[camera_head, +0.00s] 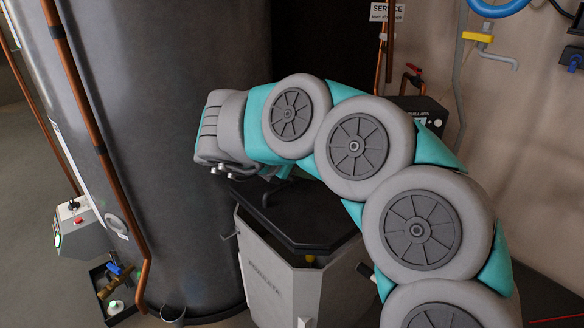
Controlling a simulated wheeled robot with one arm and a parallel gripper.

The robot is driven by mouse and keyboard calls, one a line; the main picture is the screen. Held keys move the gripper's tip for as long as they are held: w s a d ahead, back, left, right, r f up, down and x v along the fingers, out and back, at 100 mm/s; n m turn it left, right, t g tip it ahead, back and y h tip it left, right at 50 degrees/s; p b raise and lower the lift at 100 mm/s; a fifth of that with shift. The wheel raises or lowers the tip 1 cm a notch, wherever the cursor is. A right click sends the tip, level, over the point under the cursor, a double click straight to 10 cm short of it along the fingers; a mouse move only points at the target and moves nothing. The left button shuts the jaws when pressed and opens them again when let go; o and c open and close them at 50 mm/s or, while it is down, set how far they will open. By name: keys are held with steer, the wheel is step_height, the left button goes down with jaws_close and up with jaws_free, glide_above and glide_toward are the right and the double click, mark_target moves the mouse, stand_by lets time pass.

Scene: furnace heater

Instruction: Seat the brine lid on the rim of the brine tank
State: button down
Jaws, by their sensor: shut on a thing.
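The brine lid (310,215) is a dark, flat panel with cut corners. It lies over the top of the brine tank (280,287), a pale grey box with lettering on its front. At the front right corner a gap shows between the lid and the tank, with something yellow inside, so the lid is not flush there. My gripper (268,187) is at the lid's back left part and is shut on the lid. Its fingers are mostly hidden by my wrist. I cannot tell whether the lid touches the rim elsewhere.
A large dark cylinder (170,120) stands close behind and left of the tank, with copper pipes (85,110) along it. A control box (80,228) and a black tray (115,300) with valves are at lower left. A wall with pipes is at right.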

mark_target(298, 189)
steer(key=shift+s+a+r, duration=0.1)
steer(key=shift+s+a, duration=0.1)
steer(key=shift+a, duration=0.15)
steer(key=shift+s+f+b, duration=0.1)
steer(key=shift+f+b, duration=0.15)
steer(key=shift+b, duration=0.7)
step_height(298, 189, down, 5)
steer(key=b, duration=0.4)
steer(key=shift+r+b, duration=0.2)
steer(key=shift+b, duration=0.2)
steer(key=shift+b, duration=1.45)
stand_by(0.9)
steer(key=shift+f+b, duration=1.2)
steer(key=shift+b, duration=0.05)
steer(key=c, duration=0.8)
jaws_free()
